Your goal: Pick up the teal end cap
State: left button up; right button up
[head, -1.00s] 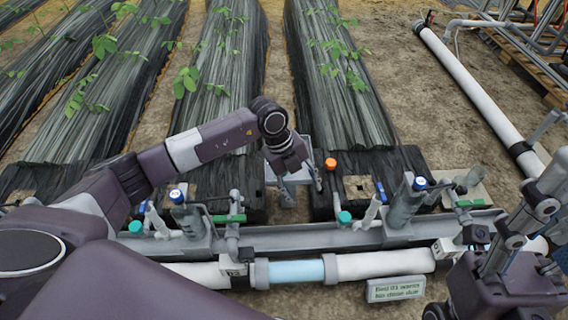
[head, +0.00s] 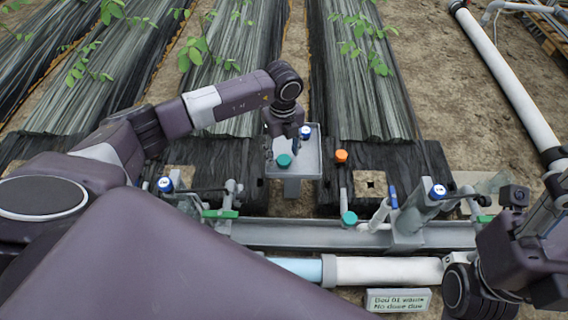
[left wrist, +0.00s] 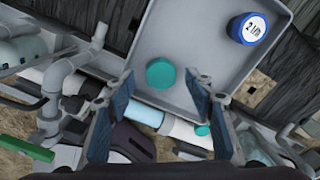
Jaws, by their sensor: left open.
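A teal end cap (head: 284,160) lies in a grey tray (head: 308,170) in the head view. It also shows in the left wrist view (left wrist: 160,74), near the tray's front edge. My left gripper (head: 286,148) is open above the tray; in the left wrist view its two fingers (left wrist: 160,88) point toward the cap from either side, with nothing held. A second teal cap (head: 349,217) sits on the skid's piping. My right gripper is partly in view at the lower right (head: 520,240); its fingers cannot be made out clearly.
A blue cap with a white marked top (head: 305,132) is in the same tray, also seen in the left wrist view (left wrist: 248,28). An orange cap (head: 341,156) stands right of the tray. Pipes and valves line the skid rail (head: 290,234) in front. A sign (head: 397,300) stands nearer.

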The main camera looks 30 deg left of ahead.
pick_arm(q)
jog(key=shift+f, duration=0.95)
jog(key=c, duration=0.9)
jog(key=shift+r, duration=0.1)
